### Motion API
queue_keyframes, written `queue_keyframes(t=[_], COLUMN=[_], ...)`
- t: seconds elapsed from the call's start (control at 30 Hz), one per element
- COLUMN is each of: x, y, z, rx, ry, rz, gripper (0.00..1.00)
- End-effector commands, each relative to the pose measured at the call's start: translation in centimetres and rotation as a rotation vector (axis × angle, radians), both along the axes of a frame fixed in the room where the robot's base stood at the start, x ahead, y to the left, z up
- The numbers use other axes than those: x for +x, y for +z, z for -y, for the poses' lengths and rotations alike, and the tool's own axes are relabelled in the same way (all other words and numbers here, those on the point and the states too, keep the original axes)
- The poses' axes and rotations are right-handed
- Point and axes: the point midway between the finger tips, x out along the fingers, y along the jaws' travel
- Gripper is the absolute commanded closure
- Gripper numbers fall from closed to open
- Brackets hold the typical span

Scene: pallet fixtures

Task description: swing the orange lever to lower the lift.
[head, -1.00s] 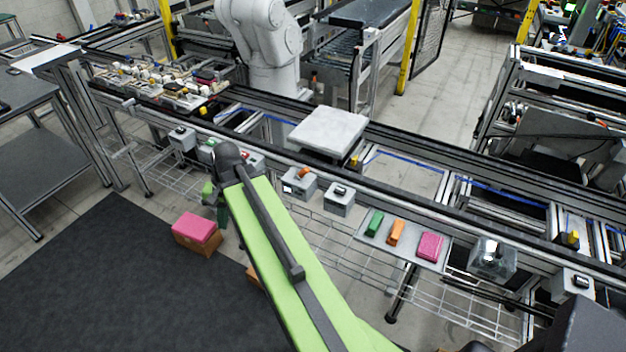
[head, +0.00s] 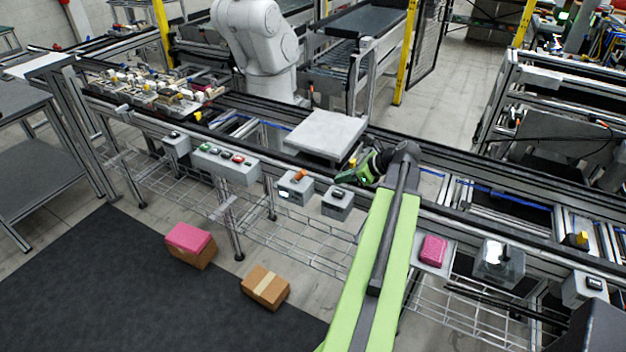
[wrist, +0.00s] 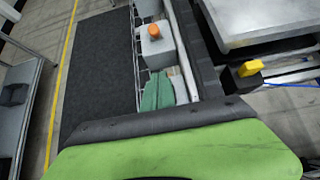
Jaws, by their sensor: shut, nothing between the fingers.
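The orange lever (head: 300,175) sits on a small grey box on the front rail of the conveyor. It also shows in the wrist view as an orange knob (wrist: 154,31) on its box. My gripper (head: 343,177) is to the right of the lever and apart from it, close to the front rail. In the wrist view my green fingers (wrist: 163,75) are shut with nothing between them and lie below the lever box. A light grey slab (head: 328,132) rests on the conveyor behind the lever; whether the lift is under it is hidden.
A grey box (head: 338,200) with a black switch stands just right of the lever box. A button panel (head: 226,163) is to its left. A yellow-topped piece (wrist: 250,68) stands beside the slab. Cartons (head: 265,287) lie on the dark mat; a pink block (head: 433,250) sits on a shelf.

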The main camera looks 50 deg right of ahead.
Motion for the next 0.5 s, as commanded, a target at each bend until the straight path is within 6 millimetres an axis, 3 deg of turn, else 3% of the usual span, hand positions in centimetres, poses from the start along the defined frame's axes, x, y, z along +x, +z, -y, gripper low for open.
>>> queue_keyframes(t=[0.17, 0.5], x=[1.3, 6.8], y=[-1.7, -6.7], z=[-0.3, -1.7], rx=[-0.001, -0.002], ry=[0.002, 0.006], rz=[-0.001, -0.001], gripper=[1.0, 1.0])
